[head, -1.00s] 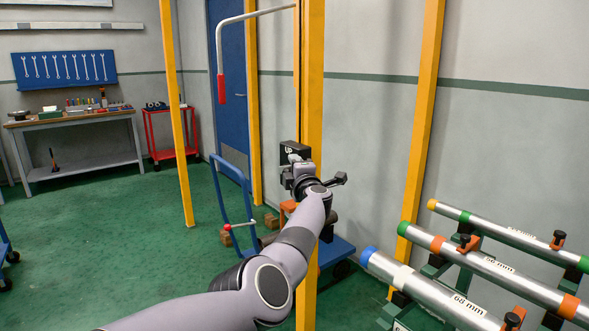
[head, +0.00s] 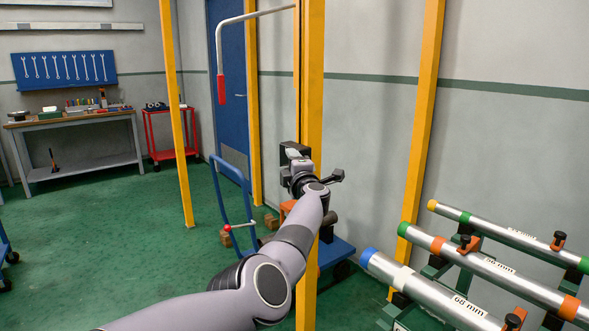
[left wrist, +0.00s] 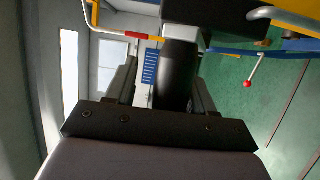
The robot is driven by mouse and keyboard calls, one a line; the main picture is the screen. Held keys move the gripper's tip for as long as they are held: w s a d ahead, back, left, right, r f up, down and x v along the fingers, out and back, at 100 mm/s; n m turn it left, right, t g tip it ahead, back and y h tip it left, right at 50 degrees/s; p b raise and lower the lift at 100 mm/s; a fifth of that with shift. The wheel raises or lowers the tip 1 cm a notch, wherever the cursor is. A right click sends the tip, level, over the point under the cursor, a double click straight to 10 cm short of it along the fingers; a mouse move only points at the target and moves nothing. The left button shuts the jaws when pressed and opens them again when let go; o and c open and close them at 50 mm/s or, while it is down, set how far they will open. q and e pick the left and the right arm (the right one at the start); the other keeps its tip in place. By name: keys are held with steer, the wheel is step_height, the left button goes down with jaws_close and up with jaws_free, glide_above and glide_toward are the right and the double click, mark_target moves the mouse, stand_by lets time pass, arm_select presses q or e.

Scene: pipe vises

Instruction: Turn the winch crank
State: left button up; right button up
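My left gripper (head: 298,172) is at the upright orange post, in front of a black box (head: 287,147) that looks like part of the winch. My own arm and gripper hide most of the winch and its crank in the head view. In the left wrist view, a dark round handle (left wrist: 178,78), apparently the crank's grip, stands between the two fingers. A gap shows between the left-hand finger and the handle, and the other finger is close beside it. The gripper looks open around the handle; contact is unclear. My right gripper is not in view.
A lever with a red ball (head: 228,227) stands left of my forearm, near a blue cart (head: 338,252). Marked pipes (head: 425,291) lie on stands at right. A white bent bar with a red grip (head: 222,88) hangs upper left. Green floor at left is clear.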

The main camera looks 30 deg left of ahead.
arm_select(q)
steer(key=shift+d+f, duration=0.2)
steer(key=shift+f, duration=0.05)
steer(key=shift+s+d+p, duration=0.25)
steer(key=shift+d+p, duration=0.2)
steer(key=shift+d, duration=0.05)
steer(key=shift+s+d+p, duration=0.35)
steer(key=shift+s+p, duration=0.05)
steer(key=shift+s, duration=0.1)
steer(key=shift+p+v, duration=0.35)
steer(key=shift+v, duration=1.95)
